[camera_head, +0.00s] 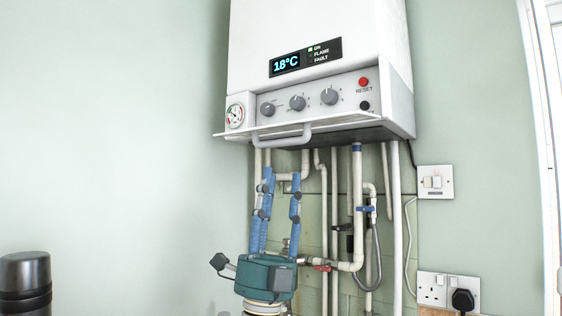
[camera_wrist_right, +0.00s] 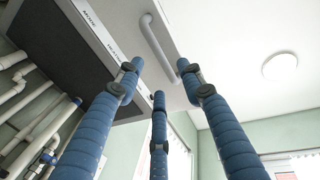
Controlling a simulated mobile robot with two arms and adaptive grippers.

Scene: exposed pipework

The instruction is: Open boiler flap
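The white boiler (camera_head: 320,40) hangs on the wall. Its flap (camera_head: 350,120) is folded down at the bottom of the control panel, seen nearly edge-on and roughly level, leaving the knobs and gauge uncovered. The flap's grey handle (camera_head: 285,139) hangs under its front; the right wrist view shows the handle (camera_wrist_right: 158,45) from below. My right gripper (camera_head: 281,172) points up under the flap. Its blue fingers (camera_wrist_right: 160,75) are spread and empty, with their tips just below the handle and apparently apart from it. My left gripper is not in view.
Several pale vertical pipes (camera_head: 324,220) run below the boiler, behind and right of my right gripper. A red-handled valve (camera_head: 322,268) is close beside it. A switch (camera_head: 435,182) and a socket with a plug (camera_head: 448,292) are on the wall at right. The wall at left is bare.

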